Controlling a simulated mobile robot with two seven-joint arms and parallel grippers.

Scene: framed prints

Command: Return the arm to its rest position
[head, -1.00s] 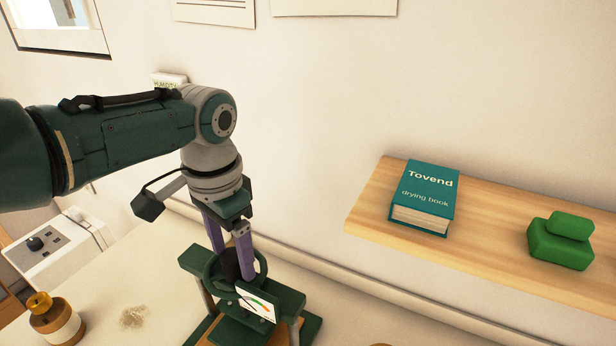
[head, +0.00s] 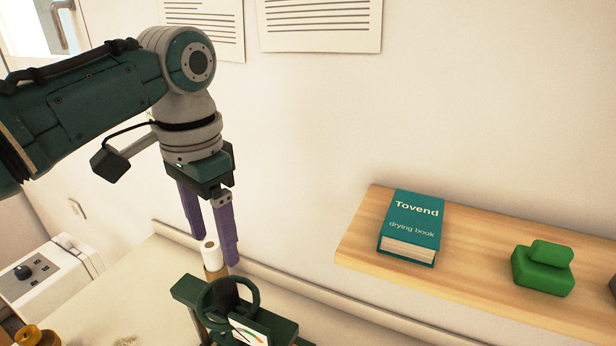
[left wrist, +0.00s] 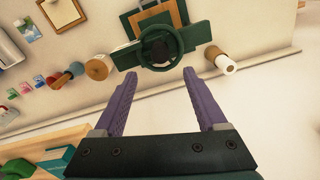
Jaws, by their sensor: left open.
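My left gripper (head: 212,250) is open and empty, with two purple fingers pointing down. In the head view it hangs above and behind a dark green press with a handwheel (head: 228,297). In the left wrist view the gripper (left wrist: 160,105) shows its fingers apart, with the press (left wrist: 160,48) beyond the tips. A white-and-brown cylinder (head: 212,257) stands close to the fingers in the head view; it also shows in the left wrist view (left wrist: 225,65), right of the press. My right gripper is not in view.
A wooden shelf (head: 480,262) on the wall holds a teal book (head: 412,228) and a green object (head: 543,268). A white box with a knob (head: 50,275) stands at the left. An amber bottle (head: 35,336) is at the lower left. Printed sheets (head: 320,22) hang on the wall.

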